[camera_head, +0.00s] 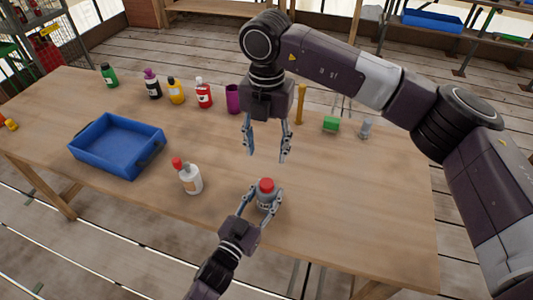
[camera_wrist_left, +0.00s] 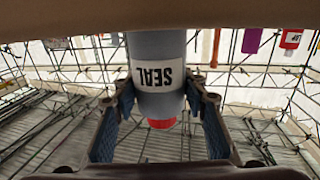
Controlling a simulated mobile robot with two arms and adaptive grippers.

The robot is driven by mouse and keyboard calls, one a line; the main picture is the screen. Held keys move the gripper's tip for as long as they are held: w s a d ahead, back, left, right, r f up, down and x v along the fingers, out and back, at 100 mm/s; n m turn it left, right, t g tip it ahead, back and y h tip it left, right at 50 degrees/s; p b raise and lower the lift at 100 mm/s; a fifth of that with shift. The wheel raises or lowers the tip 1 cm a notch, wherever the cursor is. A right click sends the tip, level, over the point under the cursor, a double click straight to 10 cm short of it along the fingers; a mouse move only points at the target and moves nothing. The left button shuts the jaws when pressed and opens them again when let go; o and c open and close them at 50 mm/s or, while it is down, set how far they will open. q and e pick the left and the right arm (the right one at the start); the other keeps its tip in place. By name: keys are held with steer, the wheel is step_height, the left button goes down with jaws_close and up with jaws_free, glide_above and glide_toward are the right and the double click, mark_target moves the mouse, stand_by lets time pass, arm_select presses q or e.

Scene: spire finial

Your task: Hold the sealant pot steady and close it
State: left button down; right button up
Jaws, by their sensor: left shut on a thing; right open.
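The grey sealant pot (camera_head: 266,194) stands near the table's front edge, with a red cap (camera_head: 267,185) on top. I cannot tell how tight the cap is. In the left wrist view the pot (camera_wrist_left: 157,47) appears upside down, with a white label reading SEAL and the red cap (camera_wrist_left: 161,123) at the bottom. My left gripper (camera_head: 264,199) is shut on the pot, one finger on each side. My right gripper (camera_head: 267,158) is open and empty, fingers pointing down, above and behind the pot.
A white bottle with a red top (camera_head: 190,178) stands left of the pot. A blue tray (camera_head: 110,165) is farther left. The table's right part is clear.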

arm_select(q)
steer(key=c, duration=1.1)
jaws_free()
steer(key=v, duration=1.2)
